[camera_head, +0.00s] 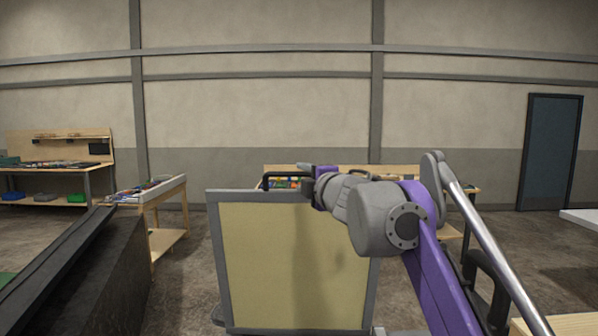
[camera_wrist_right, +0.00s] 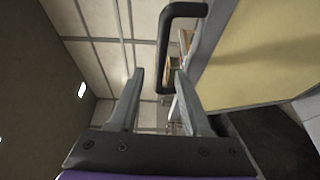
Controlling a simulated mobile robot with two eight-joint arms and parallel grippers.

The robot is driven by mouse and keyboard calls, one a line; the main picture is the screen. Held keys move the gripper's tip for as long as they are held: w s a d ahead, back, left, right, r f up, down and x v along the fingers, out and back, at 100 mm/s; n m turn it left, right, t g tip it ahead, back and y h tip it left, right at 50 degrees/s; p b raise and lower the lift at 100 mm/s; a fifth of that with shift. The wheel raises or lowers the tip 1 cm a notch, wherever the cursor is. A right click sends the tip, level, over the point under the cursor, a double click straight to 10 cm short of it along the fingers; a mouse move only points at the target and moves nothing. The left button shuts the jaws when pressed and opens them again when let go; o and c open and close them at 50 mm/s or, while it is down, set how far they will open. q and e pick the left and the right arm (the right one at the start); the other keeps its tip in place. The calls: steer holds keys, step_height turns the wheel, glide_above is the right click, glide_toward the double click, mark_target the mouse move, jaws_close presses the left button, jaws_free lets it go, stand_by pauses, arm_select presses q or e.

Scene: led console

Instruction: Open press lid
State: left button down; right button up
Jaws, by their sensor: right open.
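The press lid is a pale yellow panel with a grey frame (camera_head: 213,262), standing upright and facing me in the middle of the head view. It also shows at the right of the wrist view (camera_wrist_right: 270,60). A black U-shaped handle (camera_head: 283,174) sits at its top edge; in the wrist view the handle (camera_wrist_right: 164,50) stands out from the frame. My right gripper (camera_head: 308,168) is at the lid's top edge, beside the handle. Its fingers (camera_wrist_right: 159,76) are open, with the handle's lower end appearing between the tips; contact cannot be told. My left gripper is out of view.
A long dark block (camera_head: 95,265) lies at the left. Behind it stands a wooden table (camera_head: 172,188) with small items. A workbench (camera_head: 88,160) with bins is at the far left. Another wooden bench (camera_head: 400,170) is behind the lid. A blue-grey door (camera_head: 549,150) is at the right.

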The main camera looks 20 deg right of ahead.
mark_target(296, 174)
steer(key=w, duration=0.2)
steer(key=w+p, duration=0.1)
steer(key=w, duration=0.4)
steer(key=shift+w+d, duration=0.25)
steer(key=shift+w, duration=0.05)
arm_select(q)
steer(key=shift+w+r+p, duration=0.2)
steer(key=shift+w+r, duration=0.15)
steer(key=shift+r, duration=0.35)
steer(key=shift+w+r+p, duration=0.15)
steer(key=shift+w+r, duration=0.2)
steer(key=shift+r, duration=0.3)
arm_select(e)
steer(key=shift+w+f, duration=0.2)
steer(key=shift+w, duration=0.3)
jaws_close()
